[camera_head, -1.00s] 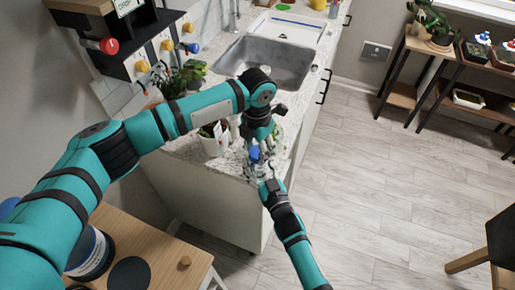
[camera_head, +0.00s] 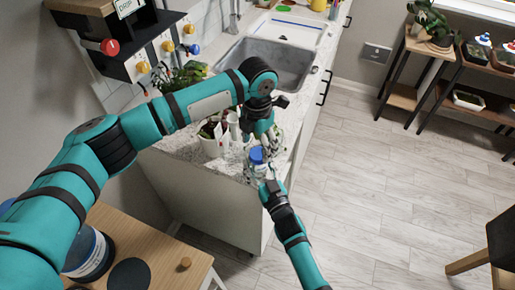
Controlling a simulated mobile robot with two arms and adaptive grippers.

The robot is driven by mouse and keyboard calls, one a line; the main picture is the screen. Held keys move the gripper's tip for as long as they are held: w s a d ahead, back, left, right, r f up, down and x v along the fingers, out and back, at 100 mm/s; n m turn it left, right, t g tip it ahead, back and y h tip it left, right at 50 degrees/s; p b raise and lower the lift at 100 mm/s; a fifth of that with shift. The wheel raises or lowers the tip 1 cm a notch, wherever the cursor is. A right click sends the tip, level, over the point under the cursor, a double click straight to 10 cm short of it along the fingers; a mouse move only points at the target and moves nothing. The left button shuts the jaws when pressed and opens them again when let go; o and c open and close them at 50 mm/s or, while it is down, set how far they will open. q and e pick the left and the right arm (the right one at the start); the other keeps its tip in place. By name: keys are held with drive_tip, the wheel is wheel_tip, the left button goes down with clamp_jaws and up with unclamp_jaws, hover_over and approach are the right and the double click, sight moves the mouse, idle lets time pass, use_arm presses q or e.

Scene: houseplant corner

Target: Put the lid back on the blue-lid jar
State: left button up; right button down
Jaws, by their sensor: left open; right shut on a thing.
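The blue lid (camera_head: 257,155) sits at the top of the clear jar (camera_head: 259,171), which is upright near the front end of the counter. The view is too small to tell how tightly it is seated. My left gripper (camera_head: 264,140) is open just above and behind the lid, and appears apart from it. My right gripper (camera_head: 264,180) is shut on the jar from the front right; its fingers partly hide the jar's lower part.
A white pot (camera_head: 213,143) with a plant stands close left of the jar on the marble counter (camera_head: 190,150). The sink (camera_head: 266,62) lies behind. The counter's front edge is close to the jar. The floor (camera_head: 390,190) to the right is clear.

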use_arm(q)
drive_tip(key=shift+r, duration=0.85)
drive_tip(key=shift+c, duration=0.3)
